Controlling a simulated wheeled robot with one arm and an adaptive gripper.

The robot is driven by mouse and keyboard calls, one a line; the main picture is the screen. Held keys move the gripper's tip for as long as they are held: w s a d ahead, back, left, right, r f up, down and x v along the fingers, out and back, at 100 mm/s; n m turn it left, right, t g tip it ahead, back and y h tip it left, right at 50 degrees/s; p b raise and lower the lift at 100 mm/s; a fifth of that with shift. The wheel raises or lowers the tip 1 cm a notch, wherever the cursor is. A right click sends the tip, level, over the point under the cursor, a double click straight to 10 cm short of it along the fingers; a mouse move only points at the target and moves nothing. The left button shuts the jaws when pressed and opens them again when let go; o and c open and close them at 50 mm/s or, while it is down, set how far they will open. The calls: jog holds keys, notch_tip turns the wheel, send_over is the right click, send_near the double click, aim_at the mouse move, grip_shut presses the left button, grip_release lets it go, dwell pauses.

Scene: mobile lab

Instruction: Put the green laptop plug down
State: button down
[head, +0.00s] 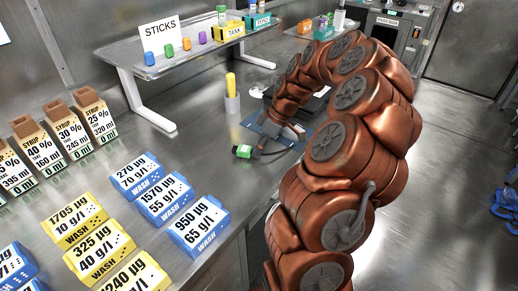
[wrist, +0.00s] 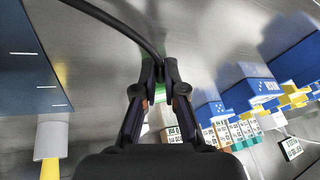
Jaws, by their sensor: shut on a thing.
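The green laptop plug (head: 243,151) is a small dark block with a bright green face. In the head view it is at the steel bench's front part, left of my arm's end, with a black cable running right from it. My gripper (wrist: 160,68) is shut at the cable's end in the wrist view. The black cable (wrist: 115,22) curves from the upper left to the fingertips. The fingers mostly hide the plug there. I cannot tell whether the plug touches the bench.
A white holder with yellow sticks (head: 232,92) stands behind the plug. Blue wash boxes (head: 199,225) and yellow ones (head: 98,247) stand to the left and front. A raised steel shelf (head: 185,60) is at the back. Bare bench lies left of the plug.

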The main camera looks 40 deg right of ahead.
jog(key=shift+f+b, duration=0.45)
jog(key=shift+f, duration=0.05)
jog(key=c, duration=1.2)
grip_release()
jog(key=shift+c, duration=0.2)
jog(key=shift+r, duration=0.1)
jog(key=shift+r+p, duration=0.8)
jog(key=shift+p, duration=0.15)
jog(key=b+v, duration=0.2)
jog(key=v, duration=0.9)
jog(key=shift+d+r, duration=0.2)
jog(key=shift+s+a, duration=0.1)
